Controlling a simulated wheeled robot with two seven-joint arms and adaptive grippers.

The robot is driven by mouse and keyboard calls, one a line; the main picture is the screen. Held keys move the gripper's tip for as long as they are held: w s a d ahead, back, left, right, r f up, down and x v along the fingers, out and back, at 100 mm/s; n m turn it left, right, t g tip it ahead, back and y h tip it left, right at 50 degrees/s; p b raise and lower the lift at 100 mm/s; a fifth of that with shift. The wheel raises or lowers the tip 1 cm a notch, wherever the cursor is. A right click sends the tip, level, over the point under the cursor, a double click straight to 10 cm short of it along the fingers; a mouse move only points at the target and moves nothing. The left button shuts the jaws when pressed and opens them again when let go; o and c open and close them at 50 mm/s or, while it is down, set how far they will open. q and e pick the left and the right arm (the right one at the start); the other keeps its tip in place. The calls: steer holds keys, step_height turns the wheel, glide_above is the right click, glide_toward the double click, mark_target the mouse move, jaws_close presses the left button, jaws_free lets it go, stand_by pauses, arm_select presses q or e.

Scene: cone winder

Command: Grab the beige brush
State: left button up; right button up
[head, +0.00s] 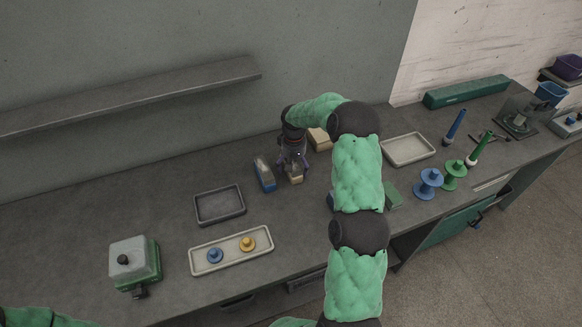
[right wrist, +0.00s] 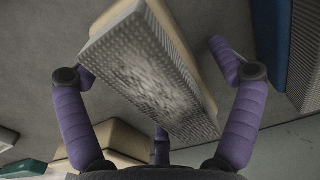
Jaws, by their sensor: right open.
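The beige brush (head: 296,178) stands on the grey bench below my right gripper (head: 293,162), which partly covers it in the head view. In the right wrist view the beige brush (right wrist: 150,70) shows large, with a grey bristled face and a beige body, tilted across the picture. The fingers of my right gripper (right wrist: 155,65) are spread open on either side of it, with gaps visible, so it is not gripped. Of my left arm only a green sleeve shows at the lower left; its gripper is out of view.
A blue brush (head: 264,174) stands close to the left. A beige block (head: 320,138) is just behind. A dark tray (head: 219,219), a pale tray (head: 191,258) with blue and yellow knobs, and an empty pale tray (head: 408,160) lie farther off. Blue (head: 428,184) and green spools stand right.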

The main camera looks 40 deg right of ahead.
steer(key=c, duration=1.3)
steer(key=shift+c, duration=0.2)
steer(key=shift+r, duration=0.1)
